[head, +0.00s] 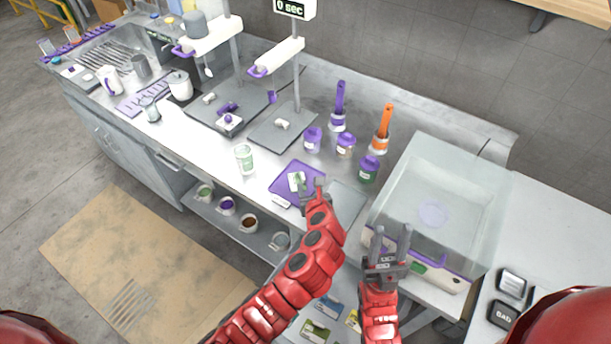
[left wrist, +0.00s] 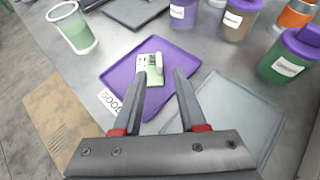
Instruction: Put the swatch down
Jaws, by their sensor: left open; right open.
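The swatch (head: 295,181), a small white and green card, lies on the purple tray (head: 283,194), which has a "GOOD" label at its front. In the left wrist view the swatch (left wrist: 152,66) rests near the tray's middle, with a pale upright piece at its right side. My left gripper (left wrist: 160,74) is open over the purple tray (left wrist: 182,52), its fingers apart at the swatch's near end. I cannot tell whether they touch it. In the head view the left gripper (head: 311,184) partly covers the tray. My right gripper (head: 392,234) is open and empty in front of the clear-lidded box.
A grey plate (head: 345,203) lies right of the purple tray. A green cup (head: 244,158) stands to its left. Lidded jars (head: 368,170) and brushes (head: 382,128) stand behind. The clear-lidded box (head: 440,190) fills the right. A dark "BAD" piece (head: 504,314) lies far right.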

